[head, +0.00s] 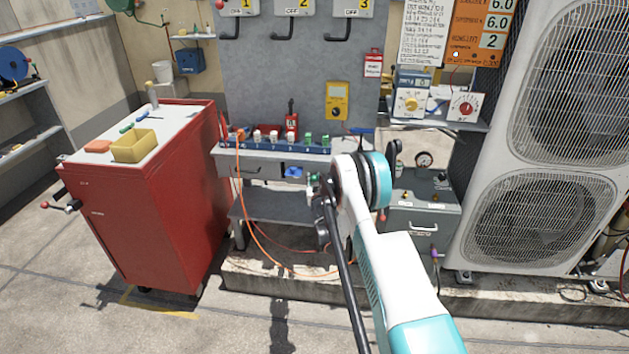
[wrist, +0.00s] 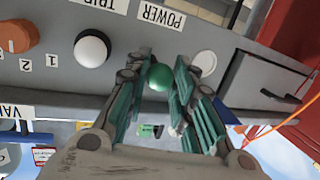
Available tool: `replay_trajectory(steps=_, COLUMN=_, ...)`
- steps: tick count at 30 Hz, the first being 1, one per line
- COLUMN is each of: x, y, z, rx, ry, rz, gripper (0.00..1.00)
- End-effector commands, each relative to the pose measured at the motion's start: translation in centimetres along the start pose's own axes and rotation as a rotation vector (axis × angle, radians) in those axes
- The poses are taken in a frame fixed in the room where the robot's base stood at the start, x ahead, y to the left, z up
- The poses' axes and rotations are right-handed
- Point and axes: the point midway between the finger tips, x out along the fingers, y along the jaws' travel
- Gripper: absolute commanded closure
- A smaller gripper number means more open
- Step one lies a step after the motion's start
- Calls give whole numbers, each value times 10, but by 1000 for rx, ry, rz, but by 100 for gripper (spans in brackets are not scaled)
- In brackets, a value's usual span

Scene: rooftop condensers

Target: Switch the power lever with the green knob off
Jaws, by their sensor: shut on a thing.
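The green knob (wrist: 160,77) is round and sits between the green-padded fingers of my gripper (wrist: 161,69) in the wrist view. The fingers are shut on it from both sides. A "POWER" label (wrist: 161,14) is on the grey panel beside it, upside down in this view. The lever under the knob is mostly hidden by the knob and fingers, so its position cannot be told. In the head view my gripper (head: 318,190) is at the front of the workbench (head: 262,158), partly hidden by my arm.
On the same panel are a white round knob (wrist: 92,48) by the "TRIP" label and an orange knob (wrist: 16,36). A red cabinet (head: 150,205) stands left of the bench. A large condenser unit (head: 560,130) stands at the right. Orange cable hangs below the bench.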

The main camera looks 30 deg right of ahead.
Motion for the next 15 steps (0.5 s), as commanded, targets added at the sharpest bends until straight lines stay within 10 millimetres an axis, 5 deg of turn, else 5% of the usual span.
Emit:
replay_trajectory(steps=7, x=0, y=0, z=0, rx=0, ry=-1, rz=0, gripper=100)
replay_trajectory(steps=8, x=0, y=0, z=0, rx=0, ry=-1, rz=0, gripper=73)
replay_trajectory(steps=10, x=0, y=0, z=0, rx=0, ry=-1, rz=0, gripper=57)
replay_trajectory(steps=15, x=0, y=0, z=0, rx=0, ry=-1, rz=0, gripper=56)
